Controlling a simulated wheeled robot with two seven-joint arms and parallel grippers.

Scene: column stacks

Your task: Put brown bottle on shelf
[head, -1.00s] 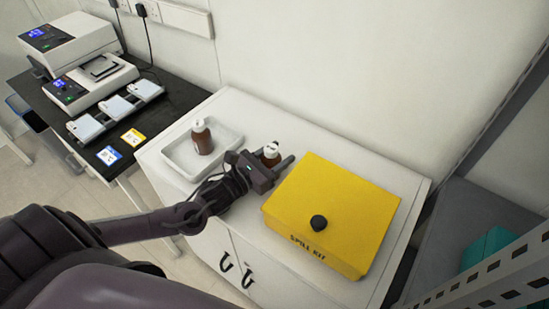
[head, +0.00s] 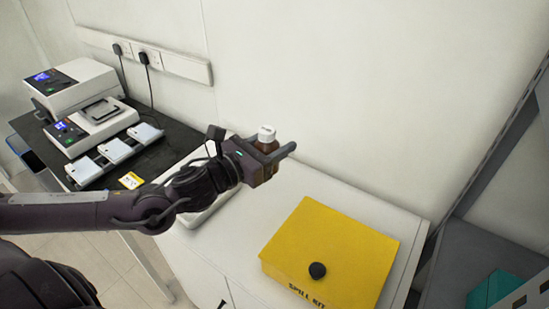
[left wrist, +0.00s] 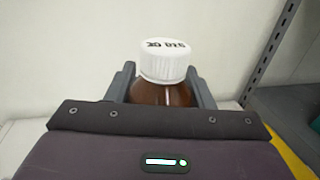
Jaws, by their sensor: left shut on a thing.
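A brown bottle with a white cap (head: 267,139) is held upright in my left gripper (head: 278,158), well above the white cabinet top. In the left wrist view the bottle (left wrist: 162,92) stands between the two fingers, with dark lettering on its cap; its lower part is hidden by the gripper body. A grey shelf (head: 455,265) with a perforated upright (head: 530,290) is at the right edge of the head view. My right gripper is not in view.
A yellow spill kit box (head: 330,250) with a black knob sits on the white cabinet (head: 395,215). A white tray (head: 200,212) is partly hidden behind my left arm. A teal item (head: 490,290) is on the shelf. Lab devices (head: 90,125) stand on a black bench at left.

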